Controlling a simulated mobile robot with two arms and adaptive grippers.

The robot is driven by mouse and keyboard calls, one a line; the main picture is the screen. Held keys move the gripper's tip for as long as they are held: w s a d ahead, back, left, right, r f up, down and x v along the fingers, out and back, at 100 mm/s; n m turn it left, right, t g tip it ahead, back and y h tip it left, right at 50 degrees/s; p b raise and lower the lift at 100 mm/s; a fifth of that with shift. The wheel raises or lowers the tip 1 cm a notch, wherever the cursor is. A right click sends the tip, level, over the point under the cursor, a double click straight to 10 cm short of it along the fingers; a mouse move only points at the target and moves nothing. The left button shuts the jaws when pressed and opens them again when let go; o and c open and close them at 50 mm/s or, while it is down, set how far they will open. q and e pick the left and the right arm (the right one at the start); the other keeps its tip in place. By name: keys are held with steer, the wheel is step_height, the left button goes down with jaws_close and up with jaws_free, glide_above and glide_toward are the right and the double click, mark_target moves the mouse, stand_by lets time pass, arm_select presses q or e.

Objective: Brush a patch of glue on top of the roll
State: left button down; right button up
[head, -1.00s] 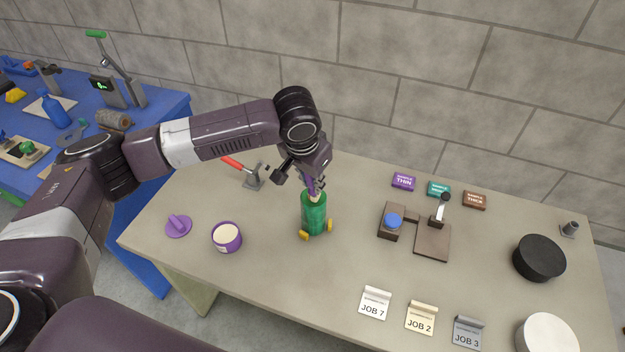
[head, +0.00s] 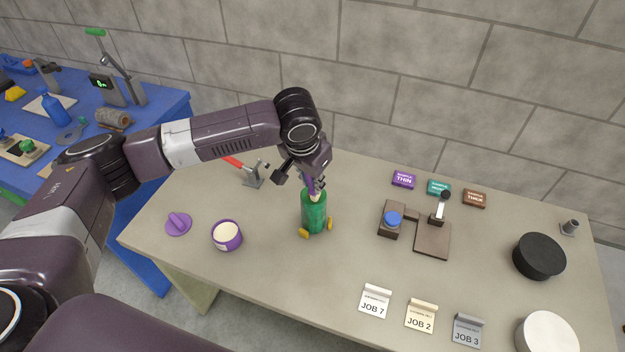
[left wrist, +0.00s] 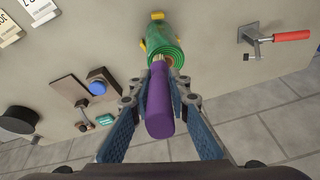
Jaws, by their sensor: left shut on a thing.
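The green roll (head: 314,212) lies on the grey table between small yellow chocks (head: 304,234). In the left wrist view its spiral end and upper side (left wrist: 164,48) show. My left gripper (head: 314,180) is shut on the purple handle of the brush (left wrist: 159,100). The brush's bristle end is at the roll's near end in the left wrist view; whether it touches is hard to tell. The open purple glue pot (head: 227,236) with pale glue stands left of the roll. Its purple lid (head: 178,224) lies farther left. No glue patch is visible on the roll. My right gripper is not in view.
Right of the roll are a brown press with a blue button (head: 393,220), sample blocks (head: 403,181), job cards (head: 421,317), and a black round block (head: 539,257). The front middle of the table is clear.

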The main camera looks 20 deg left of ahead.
arm_select(q)
steer(key=shift+s+f+p, duration=0.1)
steer(key=shift+f+p, duration=0.05)
steer(key=shift+p, duration=0.35)
stand_by(1.1)
steer(key=shift+w+p, duration=0.55)
steer(key=shift+s+r+p, duration=0.2)
steer(key=shift+s+p, duration=0.5)
steer(key=shift+s, duration=0.45)
steer(key=shift+w, duration=1.3)
steer(key=shift+s+p, duration=0.15)
steer(key=shift+p, duration=0.25)
